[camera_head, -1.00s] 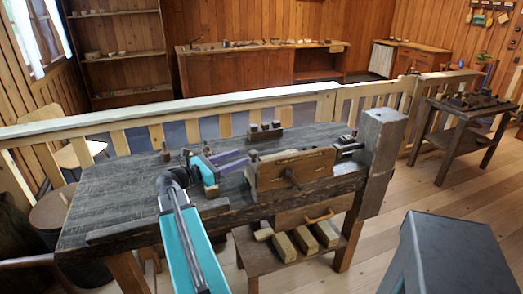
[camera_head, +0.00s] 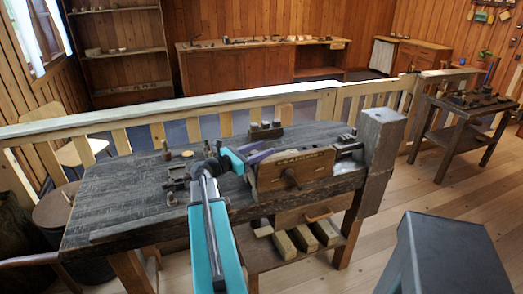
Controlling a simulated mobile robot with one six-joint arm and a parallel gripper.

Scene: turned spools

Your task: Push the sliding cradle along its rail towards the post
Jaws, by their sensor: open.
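A brown wooden block with lettering and a round knob on its front (camera_head: 291,170), which looks like the sliding cradle, is at the right part of the dark workbench (camera_head: 120,205). A thick dark upright post (camera_head: 382,135) stands at the bench's right end, with a gap and dark fittings between it and the block. I cannot make out the rail clearly. My gripper (camera_head: 265,154), teal with purple fingers, is open at the block's left end and partly behind its top edge. I cannot tell whether it touches the block.
A holder with several short cylinders (camera_head: 265,131) stands at the bench's back edge. Small dark parts (camera_head: 176,183) and a small peg (camera_head: 165,150) lie left of my arm. A wooden railing (camera_head: 150,122) runs behind the bench. The bench's left part is clear.

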